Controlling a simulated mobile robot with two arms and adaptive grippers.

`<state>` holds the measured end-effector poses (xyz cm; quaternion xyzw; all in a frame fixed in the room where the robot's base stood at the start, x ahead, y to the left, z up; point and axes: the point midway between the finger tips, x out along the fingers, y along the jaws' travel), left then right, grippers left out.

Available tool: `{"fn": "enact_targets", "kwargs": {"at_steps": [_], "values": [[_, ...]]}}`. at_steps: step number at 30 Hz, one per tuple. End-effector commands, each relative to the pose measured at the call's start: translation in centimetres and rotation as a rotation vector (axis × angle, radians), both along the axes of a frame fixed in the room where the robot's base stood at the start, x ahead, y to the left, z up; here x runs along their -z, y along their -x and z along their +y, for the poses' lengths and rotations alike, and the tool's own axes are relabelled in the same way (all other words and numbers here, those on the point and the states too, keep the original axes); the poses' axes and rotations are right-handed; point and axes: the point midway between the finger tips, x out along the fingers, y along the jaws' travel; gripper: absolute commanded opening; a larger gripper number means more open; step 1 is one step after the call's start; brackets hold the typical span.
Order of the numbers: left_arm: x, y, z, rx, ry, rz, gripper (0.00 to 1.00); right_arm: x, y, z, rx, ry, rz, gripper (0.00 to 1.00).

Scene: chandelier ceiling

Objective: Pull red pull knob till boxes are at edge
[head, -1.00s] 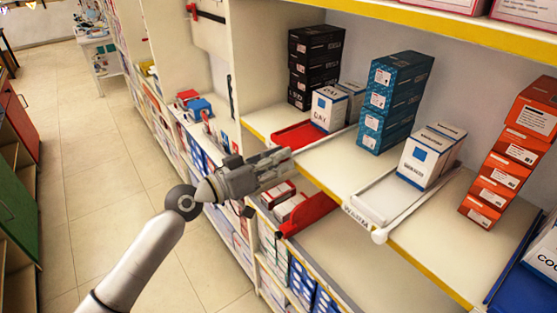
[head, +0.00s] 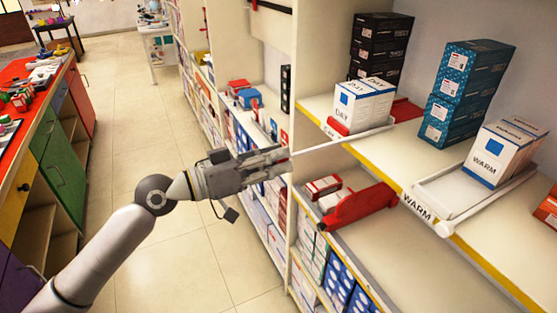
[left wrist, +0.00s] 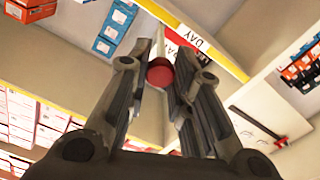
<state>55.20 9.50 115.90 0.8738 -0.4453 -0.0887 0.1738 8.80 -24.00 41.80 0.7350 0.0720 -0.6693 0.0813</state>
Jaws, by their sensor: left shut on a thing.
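In the left wrist view the red knob (left wrist: 160,73) shows between the fingers (left wrist: 162,50). The white and blue DAY boxes (head: 363,104) stand upright side by side at the shelf's front edge. My right gripper is not in view.
Black boxes (head: 381,45) and teal boxes (head: 466,88) are stacked on the same shelf (head: 395,155). A white WARM tray (head: 449,192) with boxes (head: 503,152) is to the right. A red holder (head: 358,206) is below. The floor aisle (head: 130,130) is clear.

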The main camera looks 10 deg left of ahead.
Motion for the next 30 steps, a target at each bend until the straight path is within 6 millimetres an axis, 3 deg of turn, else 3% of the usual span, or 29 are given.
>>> {"fn": "enact_targets", "kwargs": {"at_steps": [1, 2, 7, 19, 30], "values": [[-0.1, -0.1, 0.0, -0.002, 0.001, -0.002, 0.00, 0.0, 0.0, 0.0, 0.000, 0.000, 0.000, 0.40], [-0.1, -0.1, 0.0, -0.002, 0.001, -0.002, 0.23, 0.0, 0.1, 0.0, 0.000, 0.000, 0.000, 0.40], [-0.1, -0.1, 0.0, -0.001, 0.001, -0.001, 0.43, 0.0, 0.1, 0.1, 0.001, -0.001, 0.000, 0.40], [0.0, 0.3, 0.5, -0.002, 0.000, 0.001, 0.43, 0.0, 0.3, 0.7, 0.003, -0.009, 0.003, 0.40], [0.2, 3.6, 5.0, -0.002, 0.001, 0.004, 0.43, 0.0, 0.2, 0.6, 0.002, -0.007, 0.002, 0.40]]}}
